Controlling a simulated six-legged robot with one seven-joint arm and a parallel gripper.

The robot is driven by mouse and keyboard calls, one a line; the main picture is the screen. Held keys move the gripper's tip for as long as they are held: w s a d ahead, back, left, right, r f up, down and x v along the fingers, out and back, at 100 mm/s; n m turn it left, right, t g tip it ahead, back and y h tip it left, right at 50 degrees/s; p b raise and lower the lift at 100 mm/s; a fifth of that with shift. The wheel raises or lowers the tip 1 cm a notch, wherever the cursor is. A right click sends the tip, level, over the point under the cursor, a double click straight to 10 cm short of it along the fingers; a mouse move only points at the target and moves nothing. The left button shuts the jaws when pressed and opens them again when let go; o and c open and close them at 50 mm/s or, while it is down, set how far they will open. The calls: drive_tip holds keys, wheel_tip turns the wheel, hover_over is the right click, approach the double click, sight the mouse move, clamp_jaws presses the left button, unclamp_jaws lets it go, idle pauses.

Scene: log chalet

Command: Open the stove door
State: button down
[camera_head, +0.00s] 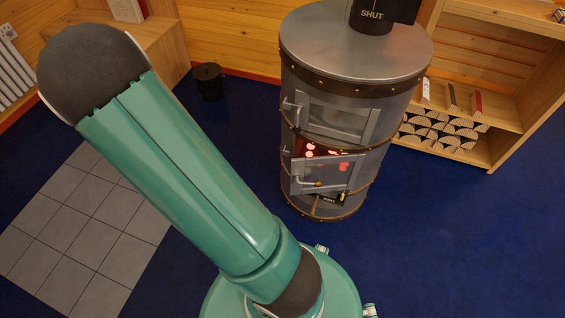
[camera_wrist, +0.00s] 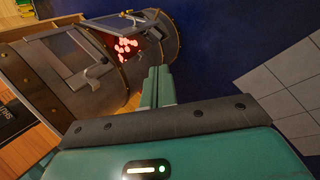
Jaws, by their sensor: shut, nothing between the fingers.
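The stove (camera_head: 335,85) is a grey metal cylinder with brown riveted bands. It lies sideways in the wrist view (camera_wrist: 112,92). Its upper door (camera_head: 338,118) has a glass pane and a handle on the left, and looks closed. The lower door (camera_head: 326,180) stands out at an angle from the body, apparently ajar, with red glowing embers (camera_head: 312,150) visible above it. In the wrist view this door (camera_wrist: 122,20) is at the top, beside the embers (camera_wrist: 125,47). My gripper (camera_wrist: 158,72) is shut and empty, its fingertips near the ember opening; contact cannot be told. The head view does not show it.
A flue pipe marked SHUT (camera_head: 371,18) rises from the stove top. A wooden shelf (camera_head: 485,150) with stacked logs is at right. A black bin (camera_head: 209,82) stands behind left. Grey tiles (camera_head: 85,225) lie at left. Blue floor is clear at right.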

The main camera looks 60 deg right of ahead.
drive_tip(key=s+d+f+g+h, duration=0.2)
drive_tip(key=s+d+f+h, duration=0.1)
drive_tip(key=d+f, duration=0.5)
drive_tip(key=s+d+f+g+h, duration=0.25)
drive_tip(key=d+f, duration=0.25)
drive_tip(key=f, duration=0.6)
drive_tip(key=s+d+f+g+h, duration=0.2)
drive_tip(key=s+d+f+h, duration=0.2)
drive_tip(key=d+f, duration=0.4)
drive_tip(key=s+d+f, duration=0.1)
drive_tip(key=s+d, duration=0.2)
drive_tip(key=s, duration=0.5)
drive_tip(key=shift+d, duration=0.35)
drive_tip(key=shift+s+a+t+h, duration=0.1)
drive_tip(key=shift+a+t+h, duration=0.05)
drive_tip(key=shift+t+h, duration=0.1)
